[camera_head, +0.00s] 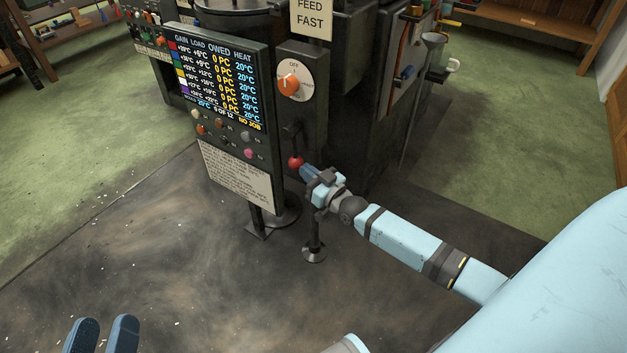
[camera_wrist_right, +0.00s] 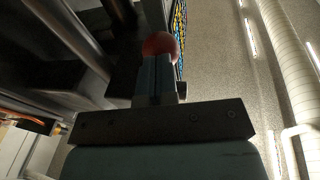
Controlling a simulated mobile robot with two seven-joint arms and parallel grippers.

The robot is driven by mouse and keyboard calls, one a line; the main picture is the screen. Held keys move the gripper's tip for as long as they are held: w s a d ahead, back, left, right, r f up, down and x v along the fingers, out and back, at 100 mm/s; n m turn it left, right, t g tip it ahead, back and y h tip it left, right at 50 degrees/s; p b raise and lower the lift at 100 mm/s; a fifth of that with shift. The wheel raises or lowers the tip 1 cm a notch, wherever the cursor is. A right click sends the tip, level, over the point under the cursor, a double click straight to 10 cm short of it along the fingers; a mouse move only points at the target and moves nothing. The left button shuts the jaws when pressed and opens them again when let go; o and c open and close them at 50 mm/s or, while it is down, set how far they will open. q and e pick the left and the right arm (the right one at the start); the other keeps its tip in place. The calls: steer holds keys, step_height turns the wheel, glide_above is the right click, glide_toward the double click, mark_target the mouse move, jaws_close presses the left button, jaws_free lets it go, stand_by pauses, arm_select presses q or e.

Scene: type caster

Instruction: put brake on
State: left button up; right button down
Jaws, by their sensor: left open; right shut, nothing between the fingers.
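A red ball knob (camera_head: 295,161) sits on a dark lever (camera_head: 291,138) at the front of the machine, below the orange dial. The knob also shows in the right wrist view (camera_wrist_right: 161,44), just beyond my fingertips. My right gripper (camera_head: 306,170) is shut with its fingertips at the knob's lower right; the fingers are together and hold nothing. I cannot tell whether they touch the knob. My left gripper (camera_head: 104,322) is open and empty at the bottom left, far from the machine. No visible label marks the lever as the brake.
A display panel (camera_head: 216,78) with several coloured buttons and a printed plate (camera_head: 238,172) stands left of the lever. An orange dial (camera_head: 289,84) is above it, under a "FEED FAST" sign (camera_head: 310,14).

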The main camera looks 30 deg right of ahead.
mark_target(290, 165)
steer(key=w, duration=0.1)
steer(key=w+a+f+t+b, duration=0.1)
steer(key=shift+w+t, duration=0.3)
steer(key=shift+w+a, duration=0.3)
steer(key=shift+w, duration=0.35)
steer(key=shift+w+a, duration=0.25)
steer(key=shift+w, duration=0.4)
arm_select(q)
step_height(290, 165, down, 2)
steer(key=shift+s+d+f+g, duration=0.1)
steer(key=shift+f+g, duration=0.15)
steer(key=shift+g, duration=0.25)
arm_select(e)
steer(key=shift+w+r, duration=0.15)
steer(key=shift+w, duration=0.05)
steer(key=shift+w+r, duration=0.1)
steer(key=shift+r, duration=0.05)
steer(key=shift+a, duration=0.1)
